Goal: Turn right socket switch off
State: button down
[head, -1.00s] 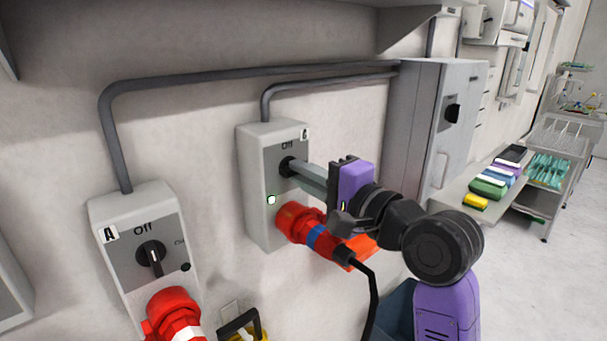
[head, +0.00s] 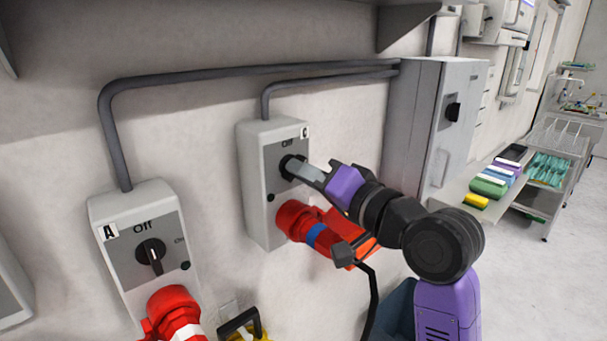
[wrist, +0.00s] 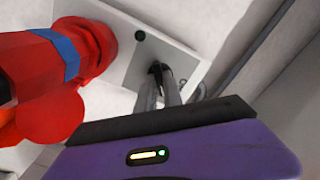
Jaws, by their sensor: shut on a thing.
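The right socket box (head: 256,185) is a light grey box on the wall with a grey panel and an "Off" mark above its black rotary switch (head: 287,161). My gripper (head: 297,168) is at that switch, with its fingers shut on the knob and partly hiding it. The wrist view shows the two grey fingertips (wrist: 168,90) around the black knob (wrist: 157,70). The small indicator (head: 271,198) on the box is dark. A red plug (head: 292,218) with a blue band sits in the socket below the switch.
The left socket box (head: 110,258), marked A, has its own black switch (head: 151,254) and red plug (head: 172,305). A grey cabinet (head: 412,125) stands right of the right box. Grey conduits run along the wall above.

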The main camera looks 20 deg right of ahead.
jog(key=n+b, duration=0.1)
jog(key=n, duration=0.4)
jog(key=shift+f+n+b, duration=0.1)
jog(key=shift+n+b, duration=1.05)
jog(key=shift+n, duration=1.25)
jog(key=c, duration=1.5)
grip_release()
